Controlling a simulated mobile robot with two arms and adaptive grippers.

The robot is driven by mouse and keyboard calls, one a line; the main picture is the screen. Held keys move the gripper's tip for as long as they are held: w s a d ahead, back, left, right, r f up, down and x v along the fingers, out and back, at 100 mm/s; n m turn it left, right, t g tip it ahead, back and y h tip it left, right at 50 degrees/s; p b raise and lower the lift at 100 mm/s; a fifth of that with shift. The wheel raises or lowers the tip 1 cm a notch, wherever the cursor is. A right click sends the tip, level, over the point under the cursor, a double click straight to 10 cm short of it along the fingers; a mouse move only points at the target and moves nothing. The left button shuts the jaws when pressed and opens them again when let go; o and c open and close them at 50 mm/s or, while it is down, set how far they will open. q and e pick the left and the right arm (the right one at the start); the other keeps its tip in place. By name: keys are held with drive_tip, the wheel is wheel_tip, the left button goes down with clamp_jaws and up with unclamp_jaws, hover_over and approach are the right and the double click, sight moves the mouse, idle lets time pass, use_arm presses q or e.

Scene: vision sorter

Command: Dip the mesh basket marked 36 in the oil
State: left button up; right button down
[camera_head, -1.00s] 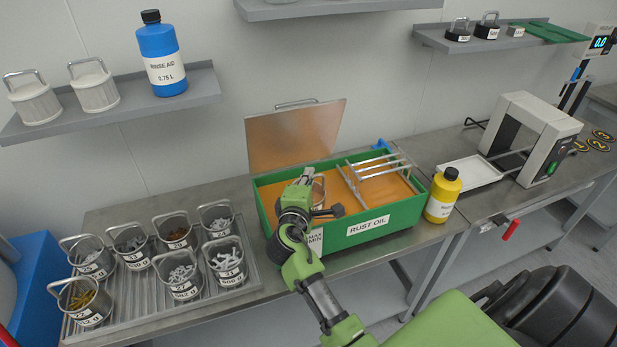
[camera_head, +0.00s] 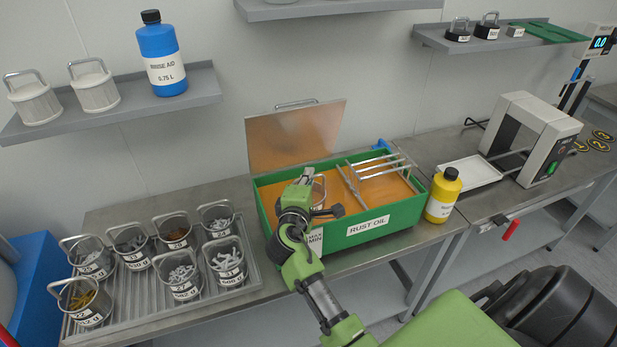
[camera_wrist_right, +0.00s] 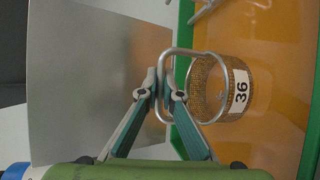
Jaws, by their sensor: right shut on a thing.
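The mesh basket marked 36 (camera_wrist_right: 218,90) hangs by its wire handle from my right gripper (camera_wrist_right: 161,90), which is shut on the handle. In the head view the basket (camera_head: 318,192) is partly hidden behind my right gripper (camera_head: 306,178). It is inside the green rust oil tank (camera_head: 405,212), on the left side, at or in the orange oil (camera_head: 335,200). How deep it sits in the oil I cannot tell. The tank's lid (camera_head: 295,135) stands open at the back. My left gripper is not in view.
A metal rack (camera_head: 378,165) spans the tank's right part. A yellow bottle (camera_head: 443,195) stands right of the tank. Several other baskets with parts stand on a ribbed tray (camera_head: 215,285) at left. A blue rinse aid bottle (camera_head: 161,55) is on the shelf above.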

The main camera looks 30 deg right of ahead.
wheel_tip(320, 180, up, 16)
drive_tip(key=p, duration=1.1)
idle(0.5)
